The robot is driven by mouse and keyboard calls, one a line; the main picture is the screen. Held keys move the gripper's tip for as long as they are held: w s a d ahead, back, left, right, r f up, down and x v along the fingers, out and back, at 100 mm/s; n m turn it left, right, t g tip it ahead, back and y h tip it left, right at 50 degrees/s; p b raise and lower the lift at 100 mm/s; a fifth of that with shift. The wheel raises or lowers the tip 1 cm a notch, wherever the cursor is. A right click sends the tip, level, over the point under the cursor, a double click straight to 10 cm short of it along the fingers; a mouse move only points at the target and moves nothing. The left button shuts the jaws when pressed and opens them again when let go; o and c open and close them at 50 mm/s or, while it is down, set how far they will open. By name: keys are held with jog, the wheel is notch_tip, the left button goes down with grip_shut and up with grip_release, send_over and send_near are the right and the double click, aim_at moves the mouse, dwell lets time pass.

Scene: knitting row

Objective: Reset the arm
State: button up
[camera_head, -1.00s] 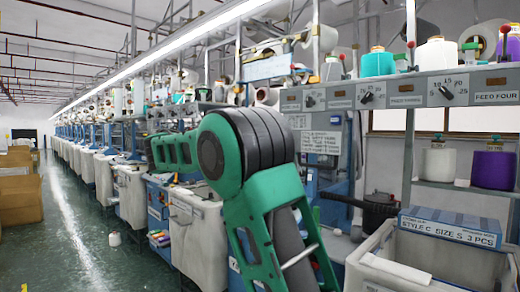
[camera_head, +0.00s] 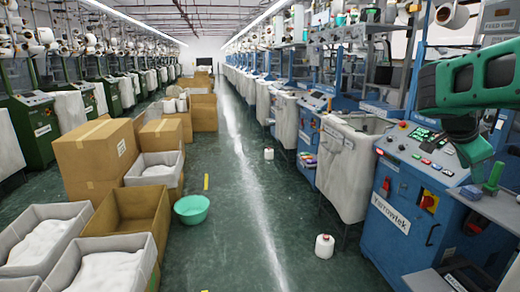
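My green and black arm (camera_head: 475,80) reaches in from the right edge, in front of a blue knitting machine (camera_head: 405,205) with a lit control panel. A dark joint and a smaller green part of my arm hang below the big link, over that panel. I cannot make out gripper fingers, so whether my gripper is open or shut does not show.
Cardboard boxes (camera_head: 97,155), grey crates (camera_head: 108,268) and a green basin (camera_head: 191,208) line the left.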

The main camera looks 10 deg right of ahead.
jog(key=s+a+f+n+g+y, duration=0.1)
jog(key=s+a+f+n+y, duration=0.3)
jog(key=s+a+f+n, duration=0.3)
jog(key=s+a+f+n+g+y, duration=0.1)
jog(key=s+a+f+n+y, duration=0.3)
jog(key=s+a, duration=0.9)
notch_tip(320, 180, down, 6)
jog(key=s+n, duration=0.2)
jog(key=n, duration=0.1)
jog(key=shift+s+a+r, duration=0.25)
jog(key=shift+s+a, duration=0.1)
jog(key=shift+s, duration=0.05)
jog(key=shift+d+g, duration=0.15)
jog(key=shift+g, duration=0.15)
